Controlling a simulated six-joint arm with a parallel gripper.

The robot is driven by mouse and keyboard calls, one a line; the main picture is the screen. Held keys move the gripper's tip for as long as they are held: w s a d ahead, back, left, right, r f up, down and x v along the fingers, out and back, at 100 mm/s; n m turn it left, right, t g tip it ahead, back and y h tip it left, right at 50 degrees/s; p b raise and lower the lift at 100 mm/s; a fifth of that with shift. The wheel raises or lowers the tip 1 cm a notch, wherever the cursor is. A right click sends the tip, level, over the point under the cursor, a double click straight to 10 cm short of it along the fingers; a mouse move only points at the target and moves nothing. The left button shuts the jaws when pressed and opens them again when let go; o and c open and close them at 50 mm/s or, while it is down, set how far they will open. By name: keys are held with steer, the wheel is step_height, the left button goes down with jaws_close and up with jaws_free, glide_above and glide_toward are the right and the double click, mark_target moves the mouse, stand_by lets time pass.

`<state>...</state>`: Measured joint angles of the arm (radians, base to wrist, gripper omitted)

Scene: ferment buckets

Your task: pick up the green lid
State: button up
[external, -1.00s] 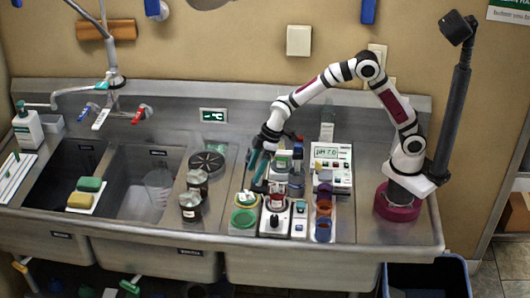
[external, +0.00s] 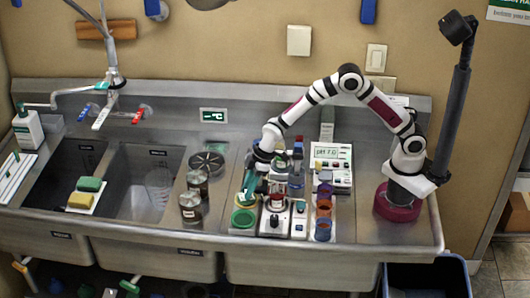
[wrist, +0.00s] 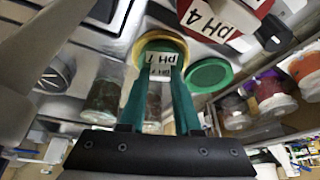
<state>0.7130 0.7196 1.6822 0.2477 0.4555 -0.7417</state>
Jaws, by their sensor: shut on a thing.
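The green lid (external: 243,218) lies flat at the front left of the crowded counter area right of the sinks. In the wrist view the green lid (wrist: 208,75) is just right of my fingers, apart from them. My gripper (external: 246,198) points down behind the lid. In the wrist view its teal fingers (wrist: 160,72) close around a yellow-rimmed container (wrist: 176,43) labelled pH 7. The label shows between the fingertips; the exact contact is partly hidden by the fingers.
Two dark jars (external: 190,208) stand left of my gripper. A white and black device (external: 273,222) stands right of the lid, with several coloured cups (external: 323,208) beyond. A pH meter (external: 332,155) is behind. The sink basins (external: 140,180) are to the left.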

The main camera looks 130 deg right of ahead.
jaws_close()
step_height(320, 180, up, 10)
steer(key=s+d+r+m+g+h, duration=0.1)
steer(key=s+d+r+m, duration=0.15)
steer(key=d, duration=0.35)
steer(key=s+d+r+m+g+h, duration=0.1)
steer(key=s+d+r+m, duration=0.15)
steer(key=d+m, duration=0.2)
steer(key=s+a+f+n, duration=0.1)
steer(key=s+a+f, duration=0.1)
steer(key=s, duration=0.6)
steer(key=s+a+f+n, duration=0.1)
steer(key=s+f, duration=0.1)
steer(key=s, duration=0.6)
step_height(320, 180, down, 6)
steer(key=shift+y, duration=0.4)
steer(key=shift+s+a+f, duration=0.1)
steer(key=shift+f, duration=0.1)
